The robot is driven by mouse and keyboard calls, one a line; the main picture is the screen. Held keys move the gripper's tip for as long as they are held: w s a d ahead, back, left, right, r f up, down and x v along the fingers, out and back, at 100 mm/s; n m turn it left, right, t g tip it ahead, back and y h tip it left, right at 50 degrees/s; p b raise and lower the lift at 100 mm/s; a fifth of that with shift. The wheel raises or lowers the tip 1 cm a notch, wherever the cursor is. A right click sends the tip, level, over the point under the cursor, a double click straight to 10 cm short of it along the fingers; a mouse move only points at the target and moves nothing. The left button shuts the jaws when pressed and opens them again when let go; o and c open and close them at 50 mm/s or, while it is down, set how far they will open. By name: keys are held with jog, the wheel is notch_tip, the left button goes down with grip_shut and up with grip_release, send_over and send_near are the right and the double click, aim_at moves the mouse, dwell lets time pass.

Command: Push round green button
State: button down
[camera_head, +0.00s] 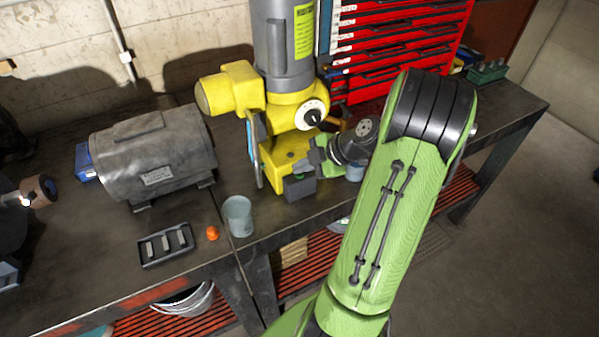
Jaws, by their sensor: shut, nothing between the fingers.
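A small dark box (299,188) sits at the front foot of the yellow and grey machine (262,95). A small green patch (302,168) shows just above the box. It may be the round green button, but I cannot tell it clearly from the green parts of my gripper. My gripper (312,162) is shut and empty, with its tip at or just above the box. I cannot tell whether it touches. My wrist and arm come in from the right.
A grey motor (153,155) lies on the bench at left. A small tray (166,245), an orange piece (212,233) and a grey cup (238,216) stand near the front edge. A red drawer cabinet (395,45) stands behind.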

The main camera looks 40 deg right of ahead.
aim_at(303, 175)
jog(key=shift+r, duration=0.1)
dwell(0.3)
jog(key=shift+r+p, duration=0.4)
jog(key=shift+r, duration=0.35)
jog(key=shift+r+p, duration=1.5)
jog(key=shift+r, duration=1.05)
